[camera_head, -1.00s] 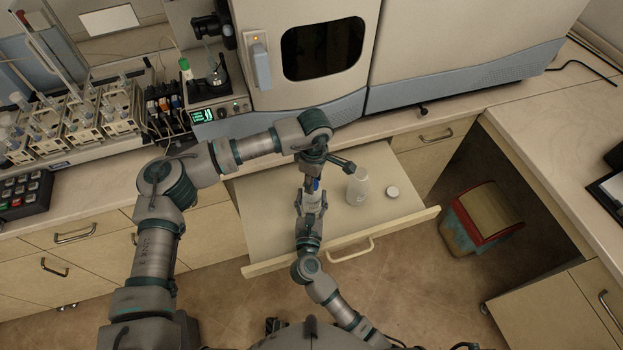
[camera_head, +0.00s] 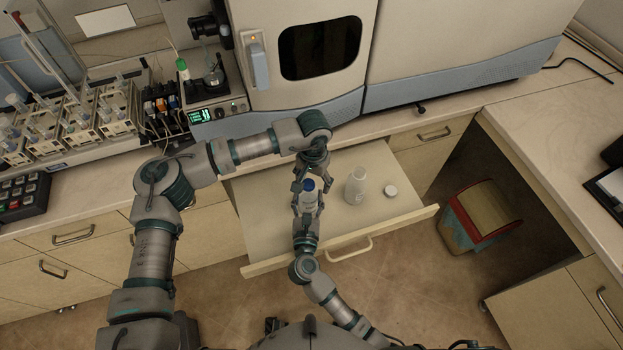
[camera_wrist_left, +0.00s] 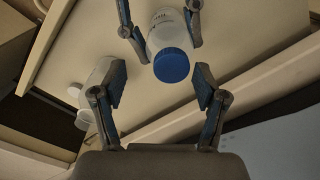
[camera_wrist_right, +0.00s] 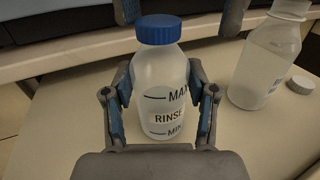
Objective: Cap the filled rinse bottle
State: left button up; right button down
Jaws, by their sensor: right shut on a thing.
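The rinse bottle (camera_wrist_right: 160,105) is translucent white with "RINSE", MAX and MIN marks, and stands upright. A blue cap (camera_wrist_right: 158,29) sits on its mouth; how tightly it is seated I cannot tell. The cap also shows in the head view (camera_head: 309,185) and left wrist view (camera_wrist_left: 171,66). My right gripper (camera_wrist_right: 160,112) is shut around the bottle's body, one finger on each side. My left gripper (camera_wrist_left: 158,92) is open and empty close to the cap, its fingers spread to either side and apart from it. The bottle's lower part is hidden in the head view.
A second, open bottle (camera_head: 356,187) stands right of the rinse bottle, with a loose white cap (camera_head: 390,191) beside it. Both are on the pulled-out drawer board (camera_head: 265,220). The instrument (camera_head: 300,100) stands behind. The board's left part is clear.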

jog(key=shift+d, duration=0.1)
pick_arm(q)
jog(key=shift+w+a+r, duration=0.1)
jog(key=shift+r, duration=0.2)
notch_tip(320, 180, up, 11)
jog(key=shift+r, duration=0.15)
pick_arm(e)
jog(key=shift+c, duration=1.3)
grip_release()
jog(key=s, duration=1.2)
jog(key=shift+a, duration=0.35)
